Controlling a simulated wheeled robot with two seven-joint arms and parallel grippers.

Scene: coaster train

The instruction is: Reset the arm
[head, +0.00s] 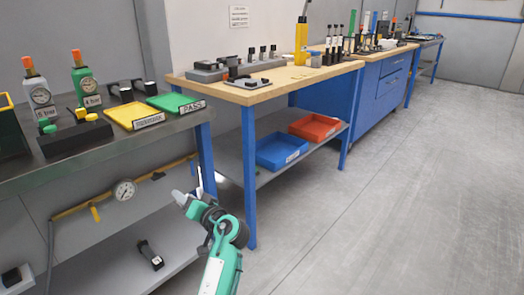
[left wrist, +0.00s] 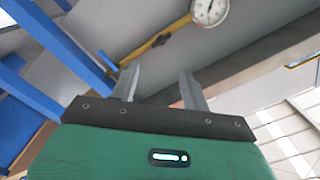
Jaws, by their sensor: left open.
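My left arm is green and black and reaches up from the bottom of the head view. Its gripper (head: 188,194) is in front of the lower part of the steel bench, near a blue table leg. In the left wrist view the two grey fingers of the left gripper (left wrist: 160,82) stand apart with nothing between them. The gripper is open and empty. My right gripper is in neither view.
The steel bench (head: 90,145) at left carries a yellow tray (head: 130,115), a green tray (head: 172,101) and two gauge-fitted bottles. A pressure gauge (head: 124,191) sits below it. A wooden-topped table (head: 275,85) stands behind. The floor (head: 400,200) at right is clear.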

